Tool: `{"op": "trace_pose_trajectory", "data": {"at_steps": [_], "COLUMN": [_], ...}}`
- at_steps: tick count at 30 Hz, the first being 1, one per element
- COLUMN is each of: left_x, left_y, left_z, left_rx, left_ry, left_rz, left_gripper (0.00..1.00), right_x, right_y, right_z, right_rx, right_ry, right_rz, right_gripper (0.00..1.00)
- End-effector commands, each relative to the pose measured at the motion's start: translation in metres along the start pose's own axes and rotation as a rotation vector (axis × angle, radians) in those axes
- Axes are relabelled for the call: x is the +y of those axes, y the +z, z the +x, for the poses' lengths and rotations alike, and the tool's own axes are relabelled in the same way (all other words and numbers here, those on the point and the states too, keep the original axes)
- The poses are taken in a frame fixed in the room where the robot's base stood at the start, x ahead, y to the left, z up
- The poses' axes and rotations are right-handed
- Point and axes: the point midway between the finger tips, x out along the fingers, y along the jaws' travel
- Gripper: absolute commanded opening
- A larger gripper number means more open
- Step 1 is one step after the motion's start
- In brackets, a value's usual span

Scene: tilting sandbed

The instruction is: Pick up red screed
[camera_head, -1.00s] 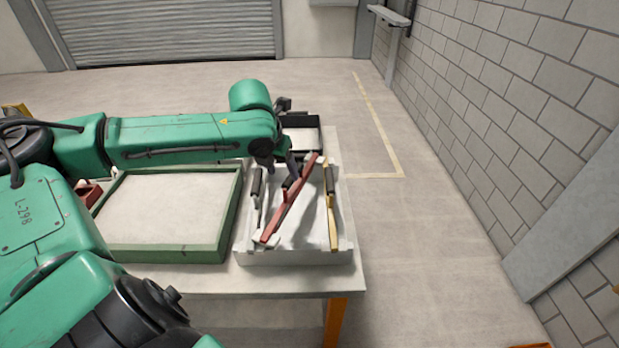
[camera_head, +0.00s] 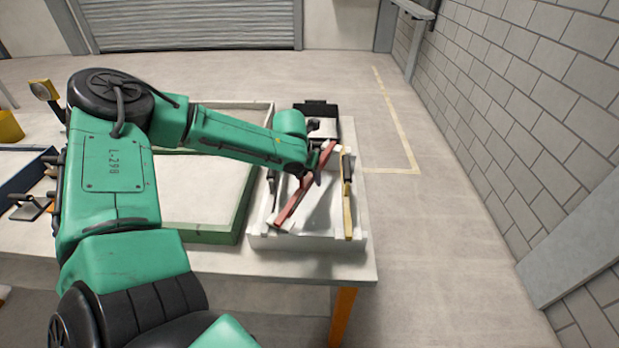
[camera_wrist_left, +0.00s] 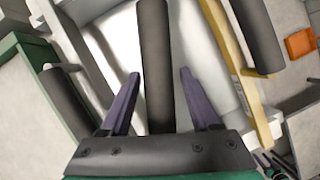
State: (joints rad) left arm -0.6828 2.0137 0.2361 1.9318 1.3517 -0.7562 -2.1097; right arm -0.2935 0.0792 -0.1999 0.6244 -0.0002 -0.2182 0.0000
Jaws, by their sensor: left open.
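The red screed (camera_head: 298,195), a long red bar, lies slanted across the white tool tray (camera_head: 300,243) in the head view. My left gripper (camera_wrist_left: 159,73) is open, its two dark purple fingers pointing toward the tray. In the left wrist view a black handle (camera_wrist_left: 154,40) runs between the fingers, which look apart from it. It appears to be the screed's handle, but the red bar does not show in that view. In the head view my wrist is right above the screed's upper half and hides its handle.
A yellow-edged tool (camera_head: 347,205) with a black handle lies at the tray's right side. Another black-handled tool (camera_wrist_left: 68,98) lies at its left. The green-framed sandbed (camera_head: 205,237) is left of the tray. A small black bin (camera_head: 318,108) stands behind it.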

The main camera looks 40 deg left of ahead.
Motion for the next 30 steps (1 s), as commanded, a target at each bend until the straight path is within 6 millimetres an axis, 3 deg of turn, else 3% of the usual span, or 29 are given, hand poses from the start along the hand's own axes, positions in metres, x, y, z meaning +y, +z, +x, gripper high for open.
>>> {"op": "trace_pose_trajectory", "data": {"at_steps": [3, 9, 14, 30], "left_x": [0.0000, -0.0002, -0.0001, -0.0001], "left_y": [-0.0008, 0.0001, -0.0001, -0.0004], "left_z": [0.0128, 0.0125, 0.0124, 0.0124], "left_rx": [0.001, -0.001, -0.001, 0.000], "left_ry": [0.001, -0.001, -0.001, -0.001], "left_rz": [0.000, -0.001, -0.001, -0.001], "left_gripper": [0.63, 0.63, 0.02, 0.00], "right_x": [-0.0010, -0.0008, -0.0007, -0.0001], "right_y": [0.0098, 0.0105, 0.0103, 0.0077], "right_z": [0.0025, 0.0020, 0.0020, 0.0022], "right_rx": [-0.016, -0.017, -0.017, -0.013], "right_ry": [-0.001, -0.001, -0.001, 0.000], "right_rz": [0.000, 0.000, 0.000, -0.001], "right_gripper": [0.59, 0.59, 0.59, 0.59]}}
